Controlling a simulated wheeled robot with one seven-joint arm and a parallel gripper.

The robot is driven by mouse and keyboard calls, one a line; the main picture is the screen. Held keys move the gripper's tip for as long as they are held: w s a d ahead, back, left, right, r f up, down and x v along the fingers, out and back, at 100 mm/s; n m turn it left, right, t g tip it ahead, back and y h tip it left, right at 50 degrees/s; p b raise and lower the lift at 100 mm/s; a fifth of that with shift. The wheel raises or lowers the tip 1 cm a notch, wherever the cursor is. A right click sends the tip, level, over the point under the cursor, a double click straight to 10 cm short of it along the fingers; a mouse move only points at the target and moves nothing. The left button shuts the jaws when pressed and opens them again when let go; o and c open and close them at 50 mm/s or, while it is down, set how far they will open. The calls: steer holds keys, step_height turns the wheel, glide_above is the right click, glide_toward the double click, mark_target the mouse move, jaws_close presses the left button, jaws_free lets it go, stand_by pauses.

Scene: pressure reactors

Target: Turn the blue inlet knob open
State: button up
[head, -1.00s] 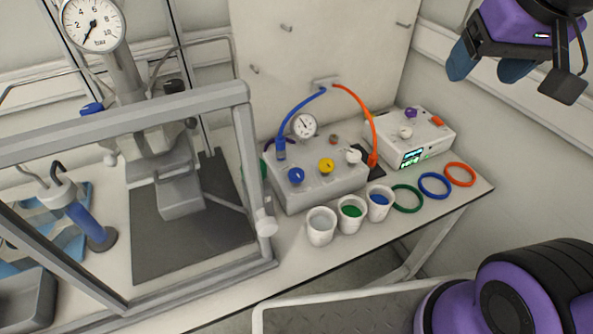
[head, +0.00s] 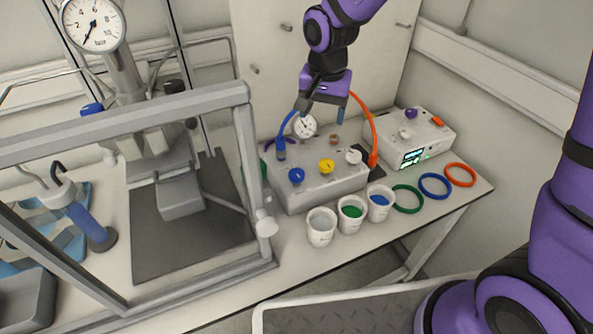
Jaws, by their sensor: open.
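A grey control box (head: 322,187) stands on the bench, with a blue knob (head: 296,176) on its front left, a yellow knob (head: 326,166) in the middle and a white knob (head: 353,156) at the right. A second blue piece (head: 281,150) joins a blue hose at the box's back left. Which blue part is the inlet knob is not labelled legibly. My gripper (head: 322,108) is open and empty, pointing down above the back of the box, near its round gauge (head: 305,127). It appears apart from the knobs and partly covers the hoses.
An orange hose (head: 371,125) runs down to the box's right end. Three cups (head: 321,227) stand in front of it. Coloured rings (head: 433,186) and a white device (head: 412,138) lie to the right. A metal frame (head: 245,150) stands to the left.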

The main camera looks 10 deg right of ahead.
steer(key=m+g, duration=0.1)
glide_above(296, 173)
step_height(296, 173, down, 8)
step_height(296, 173, down, 11)
stand_by(0.3)
steer(key=c, duration=0.9)
